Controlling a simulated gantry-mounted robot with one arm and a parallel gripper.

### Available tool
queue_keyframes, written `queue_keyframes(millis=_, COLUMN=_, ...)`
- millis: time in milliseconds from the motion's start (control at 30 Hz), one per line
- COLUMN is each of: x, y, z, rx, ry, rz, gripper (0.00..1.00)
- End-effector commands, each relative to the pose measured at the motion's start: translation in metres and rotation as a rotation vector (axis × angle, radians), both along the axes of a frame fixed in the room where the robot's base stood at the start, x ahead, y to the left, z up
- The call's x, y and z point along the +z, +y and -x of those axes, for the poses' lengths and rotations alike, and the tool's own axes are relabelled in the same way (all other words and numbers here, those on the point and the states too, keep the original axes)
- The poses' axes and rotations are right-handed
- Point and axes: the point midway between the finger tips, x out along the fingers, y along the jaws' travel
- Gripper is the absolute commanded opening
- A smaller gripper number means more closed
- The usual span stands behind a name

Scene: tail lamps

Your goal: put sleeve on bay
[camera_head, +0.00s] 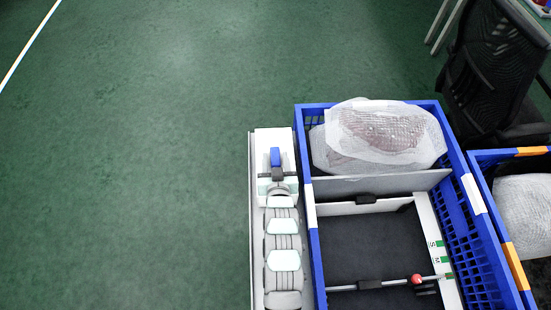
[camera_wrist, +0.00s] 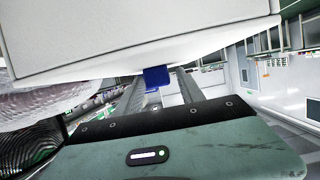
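A sleeve (camera_head: 345,150) of translucent white mesh lies in the back bay of the blue crate (camera_head: 313,225), bulging around something reddish. It seems to overlap another pale sleeve on the left. The front bay (camera_head: 365,245) has a bare dark floor. My gripper (camera_head: 274,172) is left of the crate, beside a white block with a blue tab (camera_head: 275,157). In the wrist view two grey fingers (camera_wrist: 162,85) stand apart below a large white panel (camera_wrist: 130,35), with a blue square (camera_wrist: 156,76) near their far ends. Whether they grip it cannot be told. A greyish mesh surface (camera_wrist: 35,105) shows at left.
A pale divider (camera_head: 380,184) separates the bays. A rod with a red knob (camera_head: 416,279) crosses the front bay, near green-marked labels (camera_head: 438,259). Another blue crate (camera_head: 515,157) with a white-wrapped item stands right. A black chair (camera_head: 495,70) is behind. Green floor at left is clear.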

Motion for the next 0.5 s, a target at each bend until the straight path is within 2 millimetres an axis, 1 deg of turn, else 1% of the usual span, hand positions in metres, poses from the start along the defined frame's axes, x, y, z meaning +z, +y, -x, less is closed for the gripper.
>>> queue_keyframes(millis=233, x=0.000, y=0.000, z=0.000, rx=0.000, ry=0.000, rz=0.000, gripper=0.48)
queue_keyframes(millis=367, x=0.004, y=0.000, z=0.000, rx=-0.001, ry=-0.001, rz=0.000, gripper=0.48)
queue_keyframes(millis=500, x=0.008, y=-0.001, z=0.011, rx=-0.001, ry=0.001, rz=0.000, gripper=0.48)
